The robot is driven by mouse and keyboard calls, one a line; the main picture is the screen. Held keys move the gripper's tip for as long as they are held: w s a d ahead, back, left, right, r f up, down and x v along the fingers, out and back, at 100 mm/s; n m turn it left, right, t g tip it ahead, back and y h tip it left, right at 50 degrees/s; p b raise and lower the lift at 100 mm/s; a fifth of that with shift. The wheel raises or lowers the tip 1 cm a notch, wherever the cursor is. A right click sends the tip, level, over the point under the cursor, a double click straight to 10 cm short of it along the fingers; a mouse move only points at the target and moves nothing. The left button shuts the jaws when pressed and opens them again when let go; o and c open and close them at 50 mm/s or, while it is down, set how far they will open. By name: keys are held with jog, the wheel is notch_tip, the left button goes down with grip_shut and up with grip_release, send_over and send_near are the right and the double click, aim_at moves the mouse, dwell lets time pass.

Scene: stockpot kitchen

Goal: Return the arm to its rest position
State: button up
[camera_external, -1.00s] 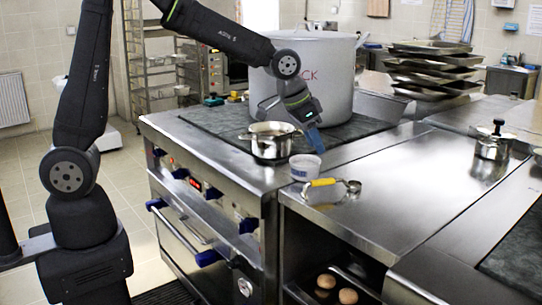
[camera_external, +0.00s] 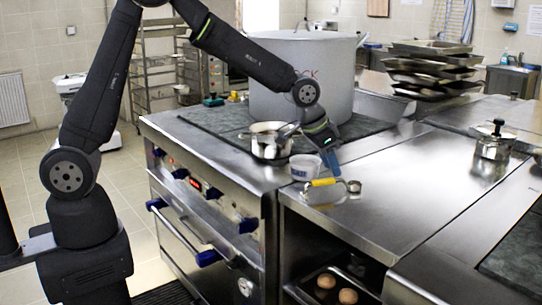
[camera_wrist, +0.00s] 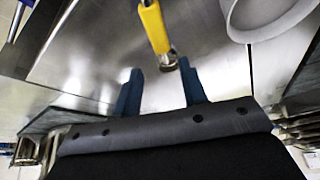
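My gripper (camera_external: 331,163) hangs over the steel counter (camera_external: 405,200), just above and behind the yellow-handled tool (camera_external: 322,183). In the wrist view its two blue fingers (camera_wrist: 161,82) stand apart with nothing between them. The tool lies ahead of the fingertips there, its yellow handle (camera_wrist: 154,25) ending in a metal tip. In the outside view the tool lies on the counter with a round metal end at its right. My arm is stretched out over the stove, bent at the elbow, with the wrist pointing down.
A white bowl (camera_external: 305,167) stands close to the left of my gripper. A small pot (camera_external: 268,145) and a big stockpot (camera_external: 290,85) stand on the stove behind. A lidded metal pot (camera_external: 494,146) stands at the right. Stacked trays (camera_external: 432,70) are farther back.

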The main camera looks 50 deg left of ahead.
jog(key=s+d+r, duration=0.6)
jog(key=s+d, duration=0.1)
jog(key=s, duration=0.1)
jog(key=w+a+r+n, duration=0.1)
jog(key=w+a+n, duration=0.1)
jog(key=a, duration=1)
jog(key=w+a+r+n+y, duration=0.1)
jog(key=a+r+n, duration=0.1)
jog(key=a, duration=1)
jog(key=w+a+r+n+y, duration=0.1)
jog(key=w+a+r, duration=0.1)
jog(key=a, duration=1)
jog(key=shift+w+a+n, duration=0.15)
jog(key=shift+w+n, duration=0.2)
jog(key=shift+n, duration=0.05)
